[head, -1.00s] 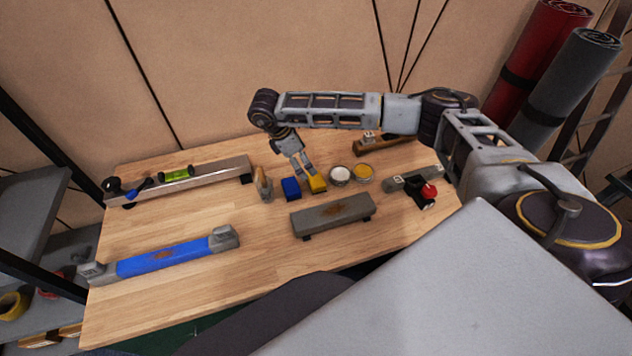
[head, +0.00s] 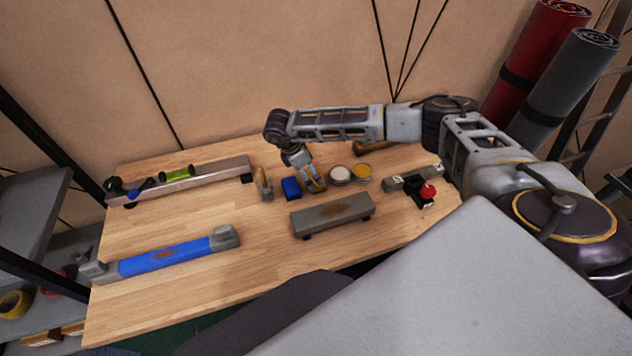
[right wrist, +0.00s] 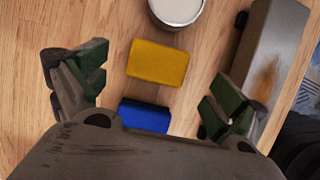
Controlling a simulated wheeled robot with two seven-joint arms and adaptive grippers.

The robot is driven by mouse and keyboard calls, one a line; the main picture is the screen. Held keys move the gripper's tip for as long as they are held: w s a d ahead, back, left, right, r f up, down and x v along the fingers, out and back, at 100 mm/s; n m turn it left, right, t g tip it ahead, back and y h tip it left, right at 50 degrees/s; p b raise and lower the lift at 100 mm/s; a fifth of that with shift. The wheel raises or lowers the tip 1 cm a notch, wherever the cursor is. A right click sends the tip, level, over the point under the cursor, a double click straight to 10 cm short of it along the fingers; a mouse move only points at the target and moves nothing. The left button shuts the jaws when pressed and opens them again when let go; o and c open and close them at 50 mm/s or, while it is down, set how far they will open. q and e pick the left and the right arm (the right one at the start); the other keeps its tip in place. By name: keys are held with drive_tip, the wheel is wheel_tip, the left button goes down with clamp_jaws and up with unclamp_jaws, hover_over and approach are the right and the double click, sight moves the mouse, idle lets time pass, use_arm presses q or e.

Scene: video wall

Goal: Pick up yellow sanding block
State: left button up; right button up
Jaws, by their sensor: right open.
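The yellow sanding block (right wrist: 158,62) lies on the wooden table, between and slightly beyond the open fingers of my right gripper (right wrist: 150,90) in the right wrist view. In the head view, my right gripper (head: 314,184) is low over the yellow block and hides most of it. The fingers are apart on either side and do not visibly touch the block. A blue block (right wrist: 145,115) lies beside the yellow one, close to the gripper's palm; it also shows in the head view (head: 291,188). My left gripper is in neither view.
A white-topped tin (head: 340,175) and a yellow-topped tin (head: 362,171) stand just right of the gripper. A grey whetstone (head: 332,214) lies in front. A wooden-handled tool (head: 264,184) stands left of the blue block.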

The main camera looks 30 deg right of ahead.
drive_tip(key=shift+p+x, duration=0.5)
drive_tip(key=shift+x, duration=2.05)
drive_tip(key=shift+c, duration=0.4)
drive_tip(key=c, duration=1)
drive_tip(key=shift+r, duration=0.15)
drive_tip(key=shift+r+b, duration=0.55)
drive_tip(key=shift+r, duration=4.35)
